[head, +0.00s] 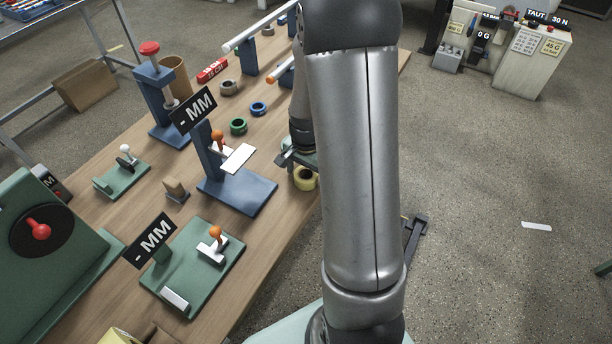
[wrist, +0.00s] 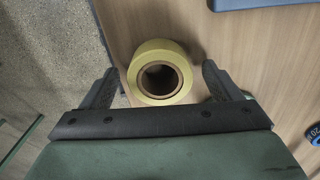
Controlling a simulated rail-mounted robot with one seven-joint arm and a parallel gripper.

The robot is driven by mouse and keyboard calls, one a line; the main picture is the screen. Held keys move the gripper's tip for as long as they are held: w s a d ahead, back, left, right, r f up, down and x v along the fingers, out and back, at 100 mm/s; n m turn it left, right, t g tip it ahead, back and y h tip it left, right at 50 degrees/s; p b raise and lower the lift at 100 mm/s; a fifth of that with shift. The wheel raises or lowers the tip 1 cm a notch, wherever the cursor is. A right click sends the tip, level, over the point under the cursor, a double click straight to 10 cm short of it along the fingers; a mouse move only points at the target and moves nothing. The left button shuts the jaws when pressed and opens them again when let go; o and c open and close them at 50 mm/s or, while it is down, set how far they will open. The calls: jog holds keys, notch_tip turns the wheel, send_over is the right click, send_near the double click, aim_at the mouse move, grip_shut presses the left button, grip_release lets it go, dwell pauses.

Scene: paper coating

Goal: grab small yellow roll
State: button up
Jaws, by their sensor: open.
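The small yellow roll (wrist: 150,53) is a pale yellow ring with a brown core, standing on the wooden table near its edge. In the head view the yellow roll (head: 307,180) shows just below my gripper, partly covered by it. My gripper (wrist: 158,82) is open in the wrist view, with one dark finger on each side of the roll. There is a gap between the roll and each finger, wider on the right. In the head view my gripper (head: 297,157) is partly hidden by my arm.
A blue stand (head: 240,190) with a "- MM" sign is left of the roll. Green (head: 238,126) and blue (head: 258,108) rolls lie farther back on the table. Another yellow thing (head: 120,337) is cut off at the bottom. The table edge (head: 290,245) is close, with open floor to the right.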

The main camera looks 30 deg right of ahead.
jog(key=c, duration=1.1)
jog(key=shift+r, duration=0.2)
